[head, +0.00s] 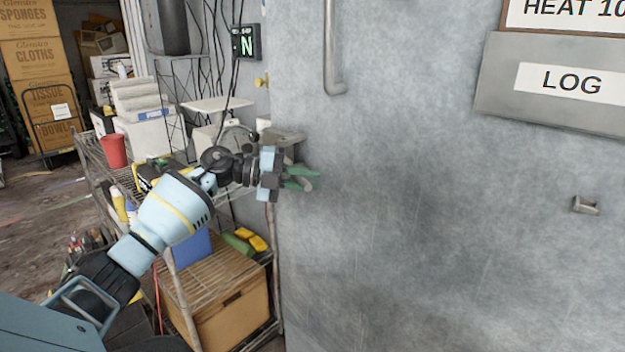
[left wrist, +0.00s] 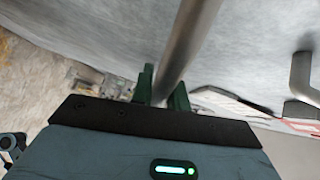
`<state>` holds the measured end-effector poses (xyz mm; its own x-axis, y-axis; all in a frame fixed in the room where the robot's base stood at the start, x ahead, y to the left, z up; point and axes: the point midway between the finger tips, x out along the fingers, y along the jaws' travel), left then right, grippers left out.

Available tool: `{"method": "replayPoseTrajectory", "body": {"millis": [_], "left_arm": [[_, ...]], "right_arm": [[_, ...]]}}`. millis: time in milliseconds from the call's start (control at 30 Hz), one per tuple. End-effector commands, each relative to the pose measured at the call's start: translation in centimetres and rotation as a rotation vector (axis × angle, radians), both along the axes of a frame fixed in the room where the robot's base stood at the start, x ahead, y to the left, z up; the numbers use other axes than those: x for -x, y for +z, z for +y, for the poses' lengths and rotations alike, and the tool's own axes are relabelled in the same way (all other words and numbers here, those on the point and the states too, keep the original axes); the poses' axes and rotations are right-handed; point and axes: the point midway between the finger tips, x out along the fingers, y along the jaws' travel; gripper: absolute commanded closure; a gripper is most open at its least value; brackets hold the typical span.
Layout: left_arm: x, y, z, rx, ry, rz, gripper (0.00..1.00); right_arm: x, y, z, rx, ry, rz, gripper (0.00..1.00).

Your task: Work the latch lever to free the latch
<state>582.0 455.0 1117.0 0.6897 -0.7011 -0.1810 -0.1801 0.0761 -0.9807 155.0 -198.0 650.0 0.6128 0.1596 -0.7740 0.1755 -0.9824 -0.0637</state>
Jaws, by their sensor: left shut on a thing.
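My left gripper (head: 302,179) is at the left edge of the grey freezer door (head: 420,200), its green fingers pointing right along the door face. A grey latch part (head: 283,137) shows just above it, partly hidden by the gripper. In the left wrist view, a round grey lever bar (left wrist: 188,40) runs down between the two green fingers (left wrist: 162,92). The fingers are shut on this bar. The bar's far end is hidden behind the gripper body. My right gripper is in neither view.
A vertical door handle (head: 333,50) stands up and right of the gripper. A LOG holder (head: 500,95) and a small metal bracket (head: 586,205) are on the door. A cluttered wire shelf (head: 215,265) with a cardboard box is close below my left arm.

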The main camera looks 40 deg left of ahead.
Motion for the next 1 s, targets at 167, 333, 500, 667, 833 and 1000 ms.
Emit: {"method": "replayPoseTrajectory", "body": {"millis": [167, 333, 500, 667, 833, 1000], "left_arm": [[-0.1, 0.0, 0.0, 0.0, 0.002, -0.001, 1.0], [-0.1, 0.0, 0.0, 0.0, 0.003, -0.001, 0.64], [-0.1, 0.1, 0.0, 0.0, 0.003, -0.001, 0.62], [0.1, 0.1, 0.1, 0.0, 0.003, -0.001, 0.62], [1.2, 0.1, 1.4, -0.002, 0.005, 0.004, 0.62], [3.2, 0.5, 3.4, -0.003, 0.006, 0.005, 0.62]], "right_arm": [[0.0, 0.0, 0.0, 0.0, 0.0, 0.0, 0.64], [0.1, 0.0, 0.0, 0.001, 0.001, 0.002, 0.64], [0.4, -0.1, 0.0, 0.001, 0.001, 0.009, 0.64], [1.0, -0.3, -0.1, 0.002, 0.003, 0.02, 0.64], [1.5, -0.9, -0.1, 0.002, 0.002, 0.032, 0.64], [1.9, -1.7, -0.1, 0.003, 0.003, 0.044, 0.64]]}}
